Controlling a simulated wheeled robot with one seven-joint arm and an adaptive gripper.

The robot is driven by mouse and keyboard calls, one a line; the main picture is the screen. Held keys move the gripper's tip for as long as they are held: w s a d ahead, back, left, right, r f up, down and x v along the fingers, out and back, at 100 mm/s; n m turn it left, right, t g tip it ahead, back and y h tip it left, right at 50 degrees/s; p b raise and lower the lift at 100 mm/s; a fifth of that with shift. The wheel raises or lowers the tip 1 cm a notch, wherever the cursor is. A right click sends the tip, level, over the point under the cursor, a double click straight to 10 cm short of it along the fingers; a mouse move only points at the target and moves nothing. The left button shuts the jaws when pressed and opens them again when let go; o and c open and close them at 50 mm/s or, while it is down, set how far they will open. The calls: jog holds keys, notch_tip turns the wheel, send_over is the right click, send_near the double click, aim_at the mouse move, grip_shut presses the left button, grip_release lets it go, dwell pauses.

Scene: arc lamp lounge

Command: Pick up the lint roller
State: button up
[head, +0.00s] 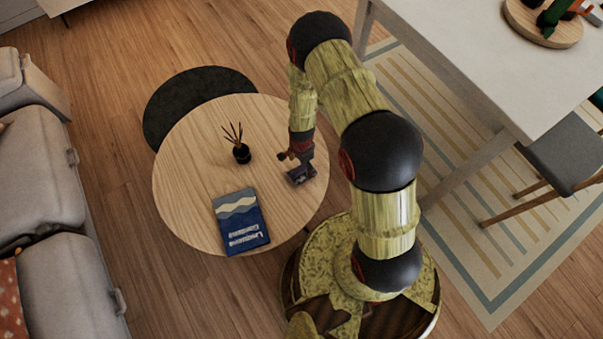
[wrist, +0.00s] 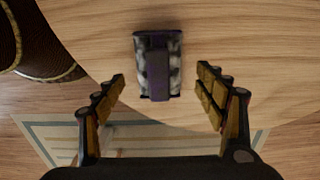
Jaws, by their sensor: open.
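The lint roller (wrist: 158,65) appears to be the short object with a mottled grey, black and white surface and a purple band down its middle. It lies on the light wood round table (head: 190,150), close to its right edge; in the head view it is a small grey-purple shape (head: 301,174). My gripper (wrist: 162,80) is open above the table, with one finger on each side of the near part of the roller in the wrist view. Gaps show on both sides. In the head view my gripper (head: 294,160) partly hides the roller.
A small black reed diffuser (head: 241,153) and a blue book (head: 240,222) are on the same table, left of my gripper. A grey sofa (head: 40,190) stands at the left. A white table (head: 470,60) and a grey chair (head: 570,155) are at the right.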

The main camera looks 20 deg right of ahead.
aim_at(301, 168)
notch_tip(301, 168, down, 4)
jog(key=shift+r+b, duration=0.1)
jog(key=shift+b, duration=0.5)
jog(key=shift+s, duration=0.1)
jog(key=c, duration=0.3)
jog(key=c, duration=1.1)
jog(key=shift+c, duration=0.3)
jog(key=shift+r, duration=0.15)
